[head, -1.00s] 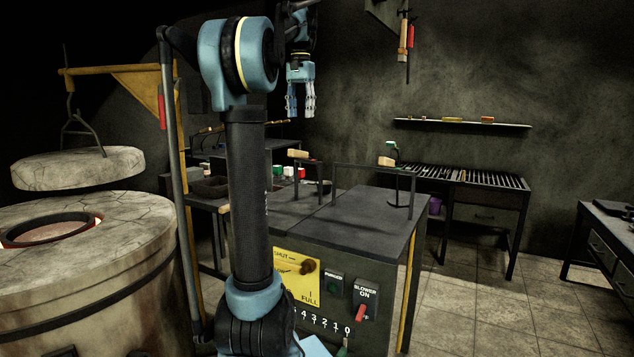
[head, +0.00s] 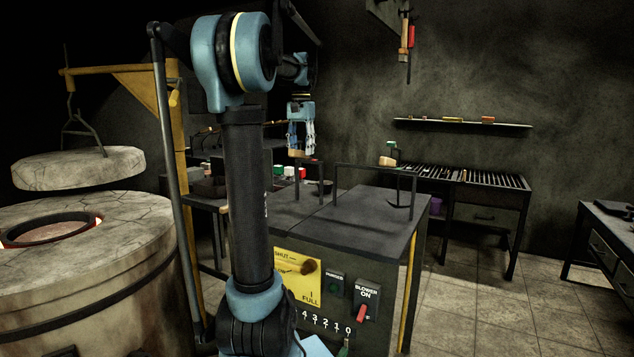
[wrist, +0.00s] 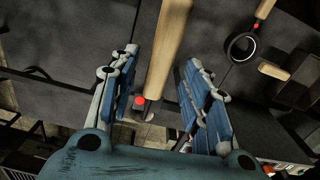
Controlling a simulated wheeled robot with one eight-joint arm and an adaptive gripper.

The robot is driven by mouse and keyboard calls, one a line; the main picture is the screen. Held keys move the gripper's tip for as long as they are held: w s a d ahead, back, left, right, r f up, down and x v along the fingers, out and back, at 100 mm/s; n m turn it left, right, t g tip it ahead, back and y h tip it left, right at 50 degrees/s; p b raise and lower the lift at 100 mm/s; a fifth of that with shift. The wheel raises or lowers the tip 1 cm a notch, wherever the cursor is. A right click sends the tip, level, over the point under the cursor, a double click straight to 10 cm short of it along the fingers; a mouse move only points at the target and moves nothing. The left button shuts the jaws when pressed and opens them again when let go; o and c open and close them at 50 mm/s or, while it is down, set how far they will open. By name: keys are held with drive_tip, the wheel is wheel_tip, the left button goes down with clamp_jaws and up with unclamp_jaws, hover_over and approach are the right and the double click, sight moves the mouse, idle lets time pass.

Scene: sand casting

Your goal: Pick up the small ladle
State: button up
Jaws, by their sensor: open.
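A pale wooden handle (wrist: 168,45), with a dark end and a red dot near it, lies between the spread fingers of my gripper (wrist: 158,65) in the wrist view. I take it to be the small ladle's handle; its bowl cannot be made out. In the head view, my gripper (head: 300,140) points down over the black rack on the bench, with the wooden handle (head: 297,154) at its fingertips. My gripper is open, one finger on each side of the handle. I cannot tell whether they touch.
Another wooden handle (head: 387,161) with a green top sits further right on the rack (head: 360,167). The wrist view shows a dark ring (wrist: 241,47) at upper right. The bench top (head: 365,222) is mostly clear at front. A round furnace (head: 90,260) stands left.

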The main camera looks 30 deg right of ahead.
sight(301, 156)
drive_tip(key=shift+w+f, duration=0.1)
drive_tip(key=shift+f, duration=1.7)
drive_tip(key=shift+c, duration=0.5)
clamp_jaws()
wheel_tip(301, 156, up, 10)
drive_tip(key=shift+d+r, duration=0.1)
